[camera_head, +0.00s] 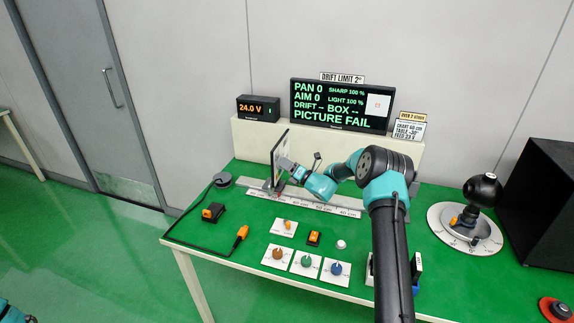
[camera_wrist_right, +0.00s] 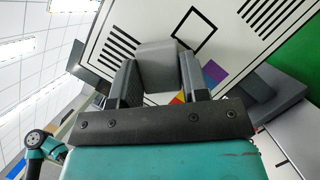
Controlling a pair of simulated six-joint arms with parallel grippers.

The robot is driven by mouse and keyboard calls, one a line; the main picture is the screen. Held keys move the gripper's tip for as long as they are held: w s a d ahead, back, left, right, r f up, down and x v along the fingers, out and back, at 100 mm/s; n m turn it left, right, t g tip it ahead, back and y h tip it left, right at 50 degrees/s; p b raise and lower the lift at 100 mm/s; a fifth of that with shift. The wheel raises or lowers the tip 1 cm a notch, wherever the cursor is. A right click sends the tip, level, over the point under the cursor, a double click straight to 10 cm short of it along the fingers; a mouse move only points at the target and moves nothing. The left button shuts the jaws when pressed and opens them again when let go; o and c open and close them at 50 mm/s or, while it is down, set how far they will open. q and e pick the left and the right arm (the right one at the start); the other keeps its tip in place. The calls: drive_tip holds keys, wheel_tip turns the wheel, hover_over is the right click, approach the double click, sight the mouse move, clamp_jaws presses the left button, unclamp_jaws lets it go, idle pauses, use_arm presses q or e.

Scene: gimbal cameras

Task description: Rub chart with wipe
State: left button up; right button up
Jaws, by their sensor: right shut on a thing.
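The chart (camera_head: 279,158) stands upright, nearly edge-on, at the left part of the scale rail (camera_head: 305,200). In the right wrist view the chart (camera_wrist_right: 130,22) is a white board with black stripes, a square outline and colour patches. My right gripper (camera_head: 289,168) is at the chart's right-hand face. It is shut on a grey block-like piece, which looks to be the wipe (camera_wrist_right: 157,62). The wipe lies in front of the chart face and hides part of it; I cannot tell whether they touch. My left gripper is not in view.
A display (camera_head: 340,105) behind reads PICTURE FAIL.

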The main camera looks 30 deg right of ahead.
sight(276, 165)
drive_tip(key=shift+a, duration=0.2)
drive_tip(key=shift+s+a, duration=1.1)
drive_tip(key=s+d, duration=0.4)
drive_tip(key=shift+s+d, duration=0.15)
drive_tip(key=shift+s, duration=0.05)
idle(0.3)
drive_tip(key=shift+s+d, duration=1)
drive_tip(key=shift+s, duration=0.1)
